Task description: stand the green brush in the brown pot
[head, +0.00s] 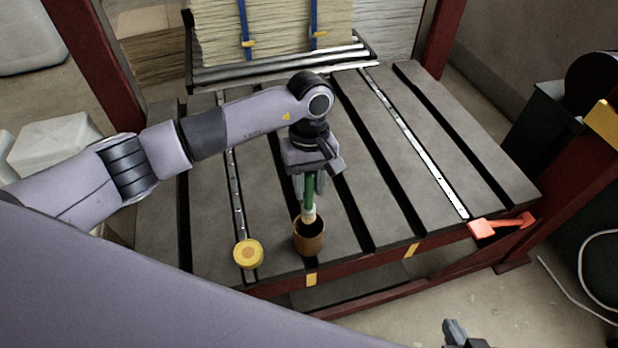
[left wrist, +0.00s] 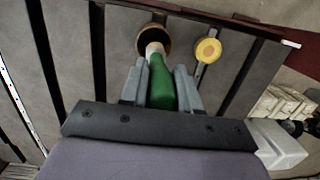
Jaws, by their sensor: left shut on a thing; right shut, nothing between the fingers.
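The green brush (head: 309,188) is held upright with its pale bristle end down. My left gripper (head: 309,184) is shut on its green handle; the brush also shows between the fingers in the left wrist view (left wrist: 161,84). The brown pot (head: 309,243) stands upright near the front edge of the slatted table. The bristle end overlaps the pot's mouth in both views; I cannot tell how far inside it is. The pot also shows in the left wrist view (left wrist: 145,34). My right gripper (head: 464,337) is shut and empty at the bottom edge, partly cut off.
A yellow round object (head: 248,253) lies left of the pot. The dark slatted table (head: 440,130) has gaps between its slats and is clear to the right. An orange-red handle (head: 500,226) sits at its right corner. Strapped stacked sheets (head: 280,30) stand at the back.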

